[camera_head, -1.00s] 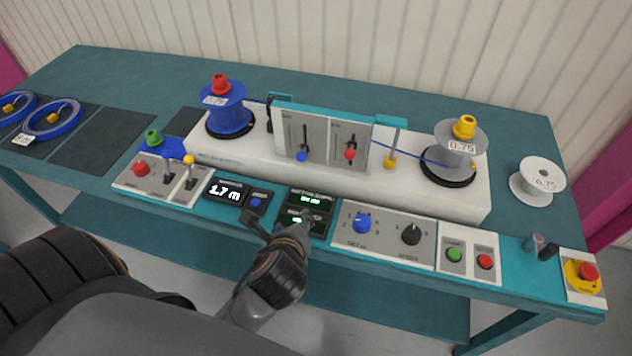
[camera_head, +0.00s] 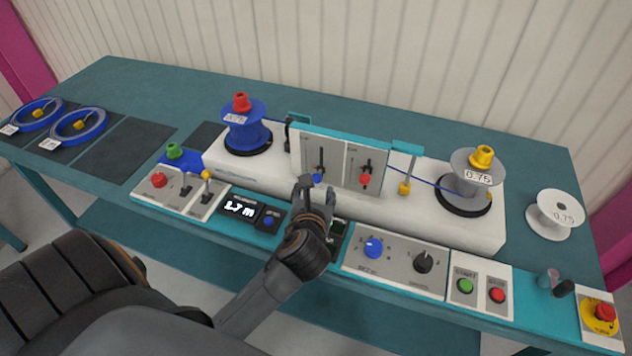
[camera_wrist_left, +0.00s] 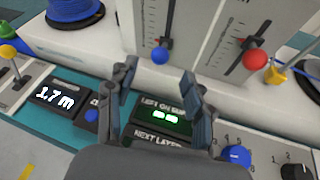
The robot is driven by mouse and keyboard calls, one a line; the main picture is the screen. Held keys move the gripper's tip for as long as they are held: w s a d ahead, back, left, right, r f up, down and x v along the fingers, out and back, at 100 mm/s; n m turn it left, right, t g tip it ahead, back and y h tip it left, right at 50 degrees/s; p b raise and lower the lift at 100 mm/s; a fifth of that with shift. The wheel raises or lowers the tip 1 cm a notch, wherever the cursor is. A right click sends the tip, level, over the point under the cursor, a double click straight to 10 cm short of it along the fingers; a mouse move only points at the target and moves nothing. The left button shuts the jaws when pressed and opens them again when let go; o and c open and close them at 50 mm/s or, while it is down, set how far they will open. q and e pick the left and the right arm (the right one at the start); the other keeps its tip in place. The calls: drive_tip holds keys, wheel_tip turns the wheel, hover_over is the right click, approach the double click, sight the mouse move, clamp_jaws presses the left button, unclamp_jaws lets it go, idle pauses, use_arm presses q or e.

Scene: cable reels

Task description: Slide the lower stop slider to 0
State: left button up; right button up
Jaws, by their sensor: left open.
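An upright grey panel (camera_head: 341,150) holds two vertical sliders, a blue knob (camera_head: 317,178) on the left and a red knob (camera_head: 364,179) on the right. Both knobs sit low in their slots. The labels are too small to read, so I cannot tell which is the lower stop. In the left wrist view, the blue knob (camera_wrist_left: 160,56) appears just beyond and between my fingertips, and the red knob (camera_wrist_left: 255,60) is to their right. My left gripper (camera_head: 318,192) is open and empty, in front of the blue knob and apart from it. My right gripper is out of view.
A blue reel (camera_head: 245,130) and a grey reel (camera_head: 472,185) flank the panel on a white housing (camera_head: 425,208). In front are a display reading 1.7 m (camera_head: 240,209), a blue dial (camera_head: 373,248) and a black dial (camera_head: 424,261). A yellow-knobbed lever (camera_head: 205,188) stands left.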

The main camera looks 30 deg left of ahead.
sight(316, 181)
use_arm(q)
drive_tip(key=x, duration=0.5)
clamp_jaws()
drive_tip(key=shift+f, duration=1.05)
unclamp_jaws()
drive_tip(key=shift+s+r, duration=0.1)
